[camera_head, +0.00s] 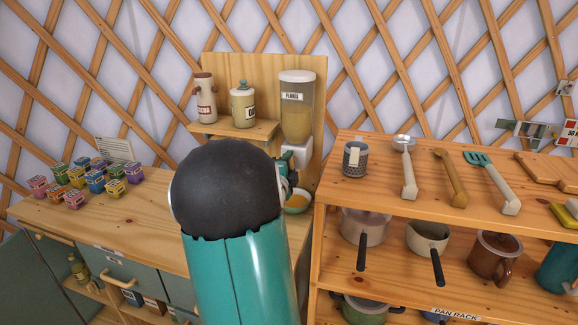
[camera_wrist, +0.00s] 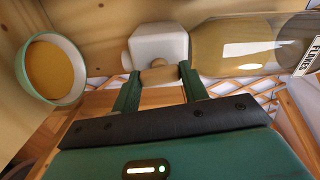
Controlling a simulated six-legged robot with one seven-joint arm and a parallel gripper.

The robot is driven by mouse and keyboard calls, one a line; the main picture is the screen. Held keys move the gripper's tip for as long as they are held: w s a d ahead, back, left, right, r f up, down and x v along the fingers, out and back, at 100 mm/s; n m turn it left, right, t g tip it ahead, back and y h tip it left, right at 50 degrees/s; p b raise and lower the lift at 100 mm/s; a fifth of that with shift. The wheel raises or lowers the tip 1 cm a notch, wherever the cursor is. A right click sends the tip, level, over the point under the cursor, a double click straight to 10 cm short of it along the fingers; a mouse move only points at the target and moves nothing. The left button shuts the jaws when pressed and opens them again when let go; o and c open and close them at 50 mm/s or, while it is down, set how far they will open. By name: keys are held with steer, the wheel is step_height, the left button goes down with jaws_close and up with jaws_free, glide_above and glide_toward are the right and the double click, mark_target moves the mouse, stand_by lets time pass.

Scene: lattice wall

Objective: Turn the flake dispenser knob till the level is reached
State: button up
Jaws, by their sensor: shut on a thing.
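The flake dispenser (camera_head: 297,108) is a clear cylinder labelled FLAKES, partly full of tan flakes, mounted on a wooden back board above a white base. In the wrist view, its clear body (camera_wrist: 240,45) and white outlet block (camera_wrist: 158,45) lie sideways. The wooden knob (camera_wrist: 160,73) sticks out of the block. My gripper (camera_wrist: 160,78) is shut on the knob, one green finger on each side. A bowl (camera_head: 297,208) with orange-tan flakes stands below the outlet; the flakes (camera_wrist: 52,66) show inside its pale green rim. My arm hides the knob in the head view.
A small shelf (camera_head: 235,130) left of the dispenser holds a canister (camera_head: 204,100) and a lidded jar (camera_head: 243,108). Several coloured boxes (camera_head: 95,180) stand on the counter at left. A rack (camera_head: 450,290) with utensils and pans stands close on the right.

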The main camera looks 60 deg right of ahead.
steer(key=shift+m, duration=0.6)
steer(key=o, duration=1)
steer(key=shift+a, duration=0.15)
steer(key=a, duration=0.4)
steer(key=s+a, duration=0.1)
steer(key=a, duration=0.4)
steer(key=s+a, duration=0.1)
steer(key=a, duration=0.3)
steer(key=shift+a, duration=0.2)
